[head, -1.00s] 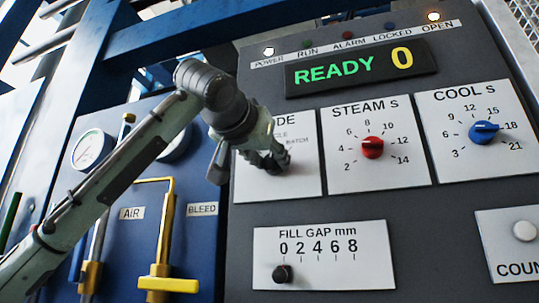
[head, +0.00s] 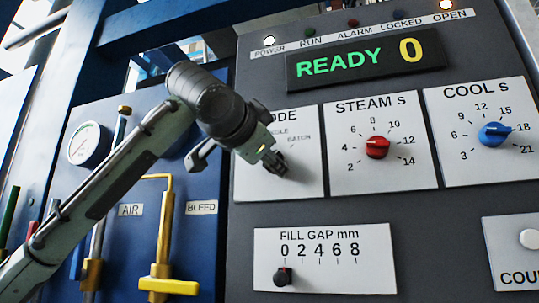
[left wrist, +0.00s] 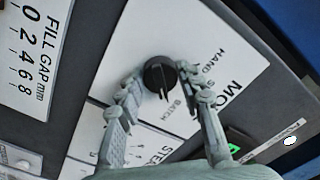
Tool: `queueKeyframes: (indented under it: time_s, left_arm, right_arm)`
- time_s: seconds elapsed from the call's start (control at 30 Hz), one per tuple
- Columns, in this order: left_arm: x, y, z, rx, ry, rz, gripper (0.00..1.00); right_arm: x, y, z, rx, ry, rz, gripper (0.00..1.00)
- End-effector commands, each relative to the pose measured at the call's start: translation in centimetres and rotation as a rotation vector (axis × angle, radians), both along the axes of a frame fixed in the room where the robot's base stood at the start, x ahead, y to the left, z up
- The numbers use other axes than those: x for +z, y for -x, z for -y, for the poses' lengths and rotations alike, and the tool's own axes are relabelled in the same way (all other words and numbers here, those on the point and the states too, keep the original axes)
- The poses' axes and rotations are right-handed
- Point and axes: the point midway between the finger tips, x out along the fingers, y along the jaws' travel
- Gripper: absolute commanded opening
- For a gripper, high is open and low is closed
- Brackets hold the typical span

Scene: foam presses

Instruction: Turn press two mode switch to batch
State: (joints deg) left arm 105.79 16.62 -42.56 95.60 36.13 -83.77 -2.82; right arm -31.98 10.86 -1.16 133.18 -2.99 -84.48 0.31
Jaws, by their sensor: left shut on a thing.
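The mode switch is a round black knob (left wrist: 157,73) on a white plate (left wrist: 190,35) marked HAND and BATCH in the left wrist view. Its pointer line runs toward the bottom of that picture, on the BATCH side; I cannot tell if it sits exactly at the mark. My left gripper (left wrist: 163,82) has its two fingers on either side of the knob, shut on it. My right gripper is not in view.
The red STEAM knob (head: 377,147) and blue COOL knob (head: 492,134) stand to the right. The FILL GAP slider (head: 283,276) is below. The display (head: 362,60) reads READY 0.

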Motion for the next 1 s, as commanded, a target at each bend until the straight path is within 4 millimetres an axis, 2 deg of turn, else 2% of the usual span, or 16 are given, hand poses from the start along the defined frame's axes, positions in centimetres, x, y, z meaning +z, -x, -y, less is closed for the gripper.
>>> queueKeyframes:
  time_s: [0.43,0.47,0.6,0.87,1.0]
  left_arm:
    - [0.03,-0.02,-0.07,0.001,-0.008,0.004,0.07]
    - [0.04,-0.02,-0.06,0.001,-0.008,0.004,0.40]
    - [0.04,-0.01,-0.05,0.001,-0.008,0.003,0.57]
    - [0.04,0.03,-0.03,0.001,-0.008,0.003,0.57]
    - [0.08,0.81,-0.24,-0.001,-0.008,0.005,0.57]
  right_arm:
    - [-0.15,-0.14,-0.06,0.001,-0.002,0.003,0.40]
    - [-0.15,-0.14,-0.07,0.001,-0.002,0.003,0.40]
    - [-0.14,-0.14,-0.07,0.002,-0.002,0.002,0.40]
    - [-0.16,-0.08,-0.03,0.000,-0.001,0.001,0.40]
    - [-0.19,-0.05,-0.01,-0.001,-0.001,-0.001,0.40]
